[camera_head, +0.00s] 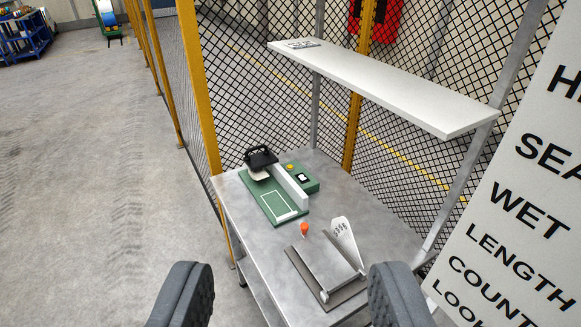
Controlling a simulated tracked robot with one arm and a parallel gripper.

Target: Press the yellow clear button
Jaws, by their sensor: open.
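The yellow clear button (290,167) is a small round spot on top of a green box (303,178) with a small black-and-white display. The box stands towards the back of a grey metal table (240,198), behind a pale upright plate. My gripper (290,305) shows as two dark padded fingers at the bottom of the view, wide apart with nothing between them. It is nearer to me than the table's front part and well short of the button. Nothing covers the button.
A green board with a black-handled tool (260,158) lies beside the box. An orange-topped item (304,229) and a grey tray with a white tag (344,238) stand nearer. A white shelf (390,88) hangs above right. A lettered sign (520,210) stands right. Mesh fencing is behind; open floor left.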

